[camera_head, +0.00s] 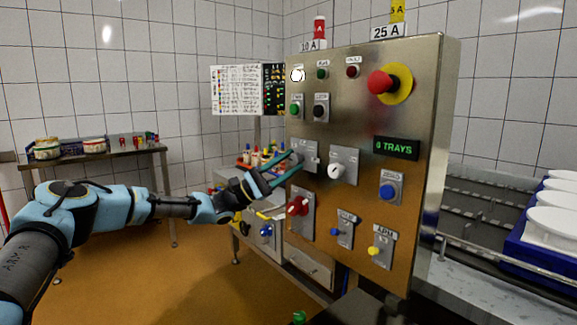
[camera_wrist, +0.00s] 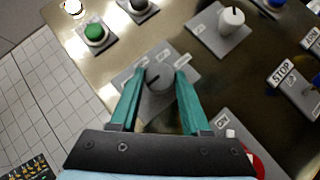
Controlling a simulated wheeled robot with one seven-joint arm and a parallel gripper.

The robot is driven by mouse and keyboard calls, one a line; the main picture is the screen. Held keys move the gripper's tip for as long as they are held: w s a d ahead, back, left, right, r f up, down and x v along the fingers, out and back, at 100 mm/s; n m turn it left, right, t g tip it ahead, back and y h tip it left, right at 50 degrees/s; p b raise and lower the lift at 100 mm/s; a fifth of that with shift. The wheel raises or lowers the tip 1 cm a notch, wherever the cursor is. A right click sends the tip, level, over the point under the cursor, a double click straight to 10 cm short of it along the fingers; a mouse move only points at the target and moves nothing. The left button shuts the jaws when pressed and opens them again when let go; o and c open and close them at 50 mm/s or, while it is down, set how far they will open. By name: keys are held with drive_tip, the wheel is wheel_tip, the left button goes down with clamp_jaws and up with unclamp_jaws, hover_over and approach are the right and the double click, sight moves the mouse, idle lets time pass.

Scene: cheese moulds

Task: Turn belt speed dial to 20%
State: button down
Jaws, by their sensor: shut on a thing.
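The control panel (camera_head: 350,110) stands in front of me, a metal cabinet face with several knobs and buttons. My gripper (camera_head: 289,165) reaches a dial on the left of the panel's middle row. The dial sits on a grey plate (camera_wrist: 183,60) whose markings are too small to read. In the head view the fingers hide most of this dial. A second, white knob (camera_head: 337,171) is just right of it.
A red emergency button (camera_head: 382,82) is at the upper right of the panel, above a display (camera_head: 396,148) reading "6 TRAYS". A red switch (camera_head: 298,206) lies below the gripped dial. White moulds (camera_head: 552,220) stand in a blue crate at the right.

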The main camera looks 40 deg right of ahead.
drive_tip(key=shift+r, duration=0.15)
drive_tip(key=shift+c, duration=1.9)
unclamp_jaws()
drive_tip(key=b+v, duration=0.2)
drive_tip(key=v, duration=0.9)
drive_tip(key=shift+b, duration=0.3)
drive_tip(key=shift+d, duration=0.1)
